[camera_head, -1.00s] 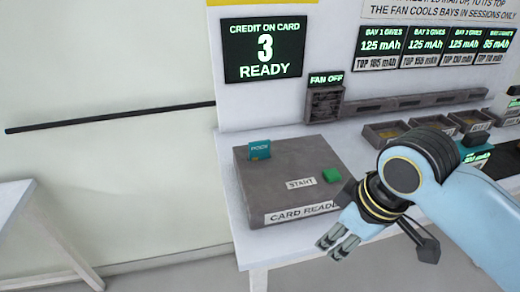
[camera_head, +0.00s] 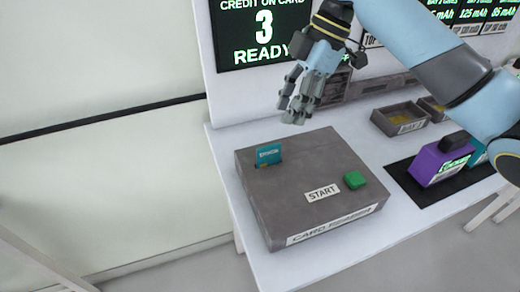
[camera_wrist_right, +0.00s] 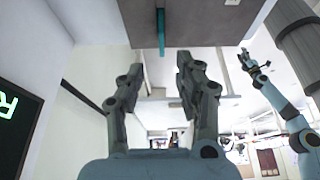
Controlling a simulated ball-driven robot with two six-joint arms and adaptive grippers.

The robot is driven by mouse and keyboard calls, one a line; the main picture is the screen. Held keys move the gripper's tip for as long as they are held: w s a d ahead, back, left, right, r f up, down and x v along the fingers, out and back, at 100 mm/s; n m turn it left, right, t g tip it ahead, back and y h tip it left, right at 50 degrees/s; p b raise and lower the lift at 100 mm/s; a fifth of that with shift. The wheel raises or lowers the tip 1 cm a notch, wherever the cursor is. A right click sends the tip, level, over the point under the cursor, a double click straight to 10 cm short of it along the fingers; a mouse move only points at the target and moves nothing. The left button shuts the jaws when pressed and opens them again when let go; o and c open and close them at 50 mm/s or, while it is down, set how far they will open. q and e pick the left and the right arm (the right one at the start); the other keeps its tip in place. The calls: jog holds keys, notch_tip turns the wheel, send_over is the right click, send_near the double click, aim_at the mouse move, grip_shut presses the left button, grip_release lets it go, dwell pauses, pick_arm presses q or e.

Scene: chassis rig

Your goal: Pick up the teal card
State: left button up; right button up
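The teal card (camera_head: 268,154) stands upright in a slot at the back left of the grey card reader (camera_head: 262,212). In the right wrist view the card (camera_wrist_right: 161,32) shows as a thin teal edge, roughly in line with the gap between the fingers. My right gripper (camera_head: 294,112) hangs above and behind the reader, slightly right of the card and apart from it. Its fingers also show in the right wrist view (camera_wrist_right: 155,75), spread and empty. In that view a second pale-blue arm, likely my left, ends in a small dark gripper (camera_wrist_right: 247,60); its state is too small to tell.
A green button (camera_head: 355,180) and a START label sit on the reader's top. A purple block (camera_head: 440,160) stands on a black mat to the right. Grey bins (camera_head: 398,118) are behind it. The screen panel (camera_head: 228,40) rises behind the table. The white table (camera_head: 225,165) is clear left of the reader.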

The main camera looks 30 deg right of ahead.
aim_at(271, 146)
jog(key=x, duration=0.4)
jog(key=shift+a, duration=0.2)
jog(key=shift+a+f, duration=0.1)
jog(key=shift+f, duration=0.25)
jog(key=p+x, duration=0.1)
jog(key=x, duration=0.4)
jog(key=shift+a, duration=0.2)
jog(key=shift+f, duration=0.15)
jog(key=c, duration=0.4)
pick_arm(q)
jog(key=s, duration=0.2)
jog(key=shift+s+r, duration=0.3)
jog(key=shift+r, duration=0.1)
pick_arm(e)
grip_shut()
